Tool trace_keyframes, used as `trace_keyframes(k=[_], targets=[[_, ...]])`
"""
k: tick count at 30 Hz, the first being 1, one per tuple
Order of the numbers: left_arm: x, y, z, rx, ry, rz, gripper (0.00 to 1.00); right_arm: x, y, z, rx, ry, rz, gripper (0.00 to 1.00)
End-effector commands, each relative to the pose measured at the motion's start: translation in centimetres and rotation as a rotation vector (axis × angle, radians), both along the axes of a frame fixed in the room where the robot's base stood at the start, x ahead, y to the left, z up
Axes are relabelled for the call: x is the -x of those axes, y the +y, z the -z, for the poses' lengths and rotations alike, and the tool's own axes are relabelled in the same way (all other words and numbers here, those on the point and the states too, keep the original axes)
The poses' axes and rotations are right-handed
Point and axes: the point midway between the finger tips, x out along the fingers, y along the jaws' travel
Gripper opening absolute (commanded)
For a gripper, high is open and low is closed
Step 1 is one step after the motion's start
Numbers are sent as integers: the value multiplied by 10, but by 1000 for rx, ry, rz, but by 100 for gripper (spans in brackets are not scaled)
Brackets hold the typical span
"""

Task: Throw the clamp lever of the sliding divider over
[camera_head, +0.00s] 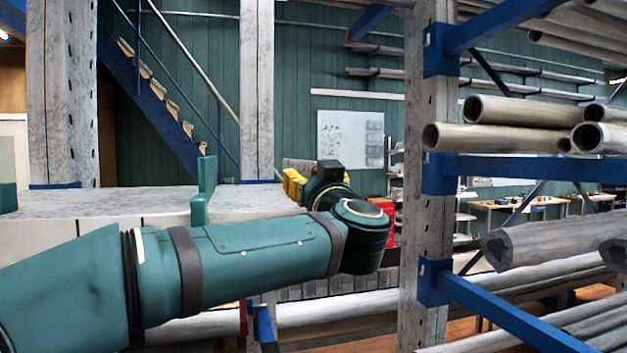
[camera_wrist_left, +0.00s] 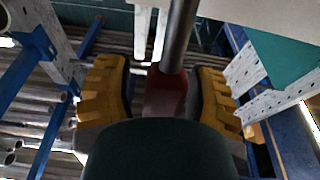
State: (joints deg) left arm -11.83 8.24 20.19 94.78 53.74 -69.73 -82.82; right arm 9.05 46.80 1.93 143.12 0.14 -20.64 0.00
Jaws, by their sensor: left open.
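My left gripper (camera_head: 294,185) is open at the end of my left arm. Only part of its yellow fingers shows in the head view, beside the dark wrist. In the left wrist view, the two yellow fingers of this gripper (camera_wrist_left: 160,88) stand on either side of a red block with a grey rod, which looks like the clamp lever (camera_wrist_left: 166,92). A gap shows at the left finger; contact at the right finger is unclear. The lever is not visible in the head view. A green upright plate, perhaps the sliding divider (camera_head: 204,192), stands on the grey bench. My right gripper is out of view.
A perforated grey rack post (camera_head: 424,180) with blue arms stands right of my left wrist. Pipes (camera_head: 510,110) lie on those arms. The grey bench top (camera_head: 100,203) is mostly bare. More pipes (camera_head: 330,308) lie low behind my arm.

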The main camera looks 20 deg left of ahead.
Motion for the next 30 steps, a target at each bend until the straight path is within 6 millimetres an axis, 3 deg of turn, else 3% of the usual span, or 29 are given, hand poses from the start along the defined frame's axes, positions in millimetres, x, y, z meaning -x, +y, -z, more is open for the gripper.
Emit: trace_keyframes(k=[30], targets=[[59,-40,0,0,-1,1,55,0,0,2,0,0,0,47]])
